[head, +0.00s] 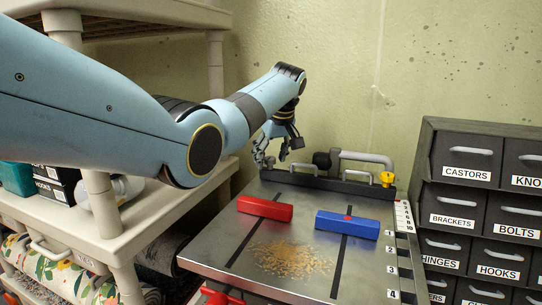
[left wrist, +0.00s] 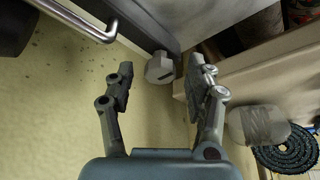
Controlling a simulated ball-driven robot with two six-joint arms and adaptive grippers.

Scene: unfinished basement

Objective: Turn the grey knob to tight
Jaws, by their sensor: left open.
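The grey knob (left wrist: 160,68) is a faceted piece with a short dark mark on its face, at the edge of a dark bar in the left wrist view. I cannot clearly make it out in the head view, where my gripper covers that area. My left gripper (head: 273,158) is at the back left corner of the metal bench. Its two fingers are open in the left wrist view (left wrist: 162,74), one to each side of the knob, with gaps showing. I cannot tell how far the fingertips are from it. No "tight" marking is readable. My right gripper is not in view.
On the metal bench (head: 205,252) are a red block (head: 265,208), a blue block (head: 347,225) and sawdust-like crumbs (head: 290,259). A grey pipe handle (head: 365,156) and yellow knob (head: 387,178) are at its back. Labelled drawers (head: 472,148) stand right, a beige shelf (head: 150,215) left.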

